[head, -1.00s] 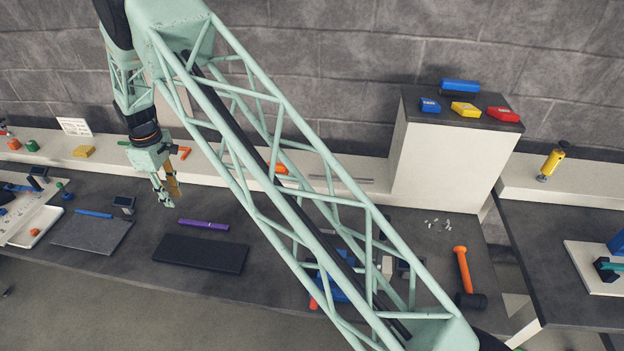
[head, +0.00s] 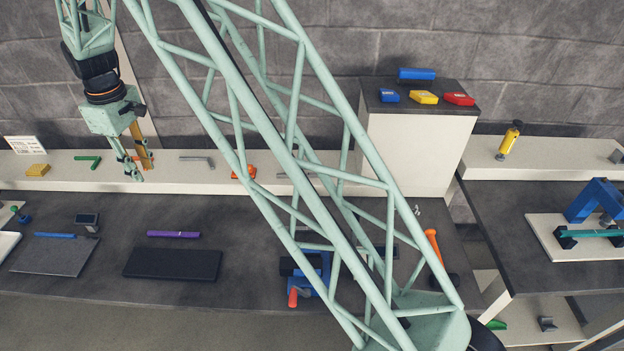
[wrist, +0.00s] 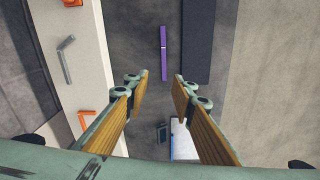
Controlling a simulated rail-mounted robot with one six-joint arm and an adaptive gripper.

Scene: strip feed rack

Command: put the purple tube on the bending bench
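The purple tube (head: 173,234) lies flat on the dark worktop, just behind a black pad. It also shows in the wrist view (wrist: 163,52), ahead of my fingertips. My gripper (head: 142,172) hangs above and behind the tube, apart from it. In the wrist view my gripper (wrist: 161,88) is open, with nothing between its wooden-faced fingers. On a separate dark table at the right, a white base (head: 545,245) carries a blue arch (head: 594,200) and a teal bar (head: 592,233). Which surface is the bending bench is not clear from the frames.
The black pad (head: 150,264) and a grey plate (head: 50,262) lie on the worktop. A blue device (head: 314,278) and an orange-handled hammer (head: 433,245) stand partly behind my arm. A white cabinet (head: 415,150) rises at the back. A gap separates the two tables.

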